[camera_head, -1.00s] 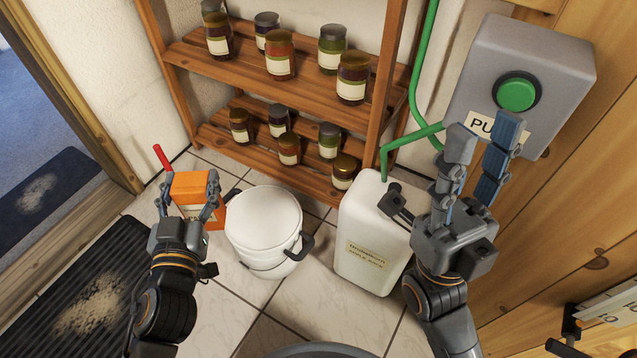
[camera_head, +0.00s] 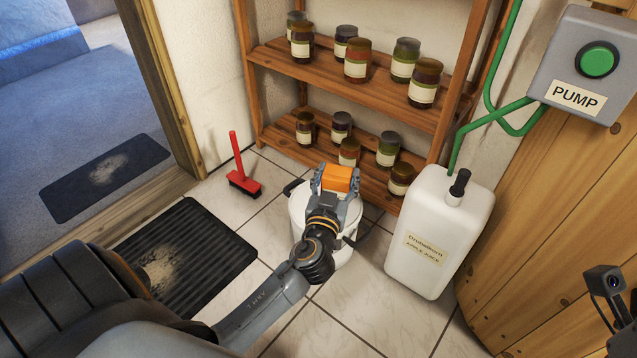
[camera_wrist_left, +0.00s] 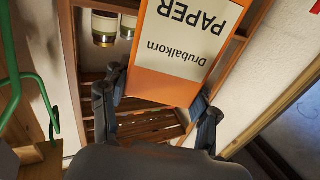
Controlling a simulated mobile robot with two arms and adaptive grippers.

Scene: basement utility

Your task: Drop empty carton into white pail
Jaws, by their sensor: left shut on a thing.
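The empty carton (camera_head: 341,176) is an orange box. My left gripper (camera_head: 338,182) is shut on it and holds it above the white pail (camera_head: 345,254). In the left wrist view the carton (camera_wrist_left: 188,45) shows a white label reading "Drubalkorn PAPER", upside down, between the two fingers. The pail stands on the tiled floor in front of the shelf, with black handles at its sides. My gripper and wrist cover most of its top, so I cannot tell how its top looks. The fingers of my right gripper are out of view.
A wooden shelf (camera_head: 420,118) with several jars stands behind the pail. A white canister (camera_head: 428,258) with a green hose stands to its right, near a pump box (camera_head: 577,70).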

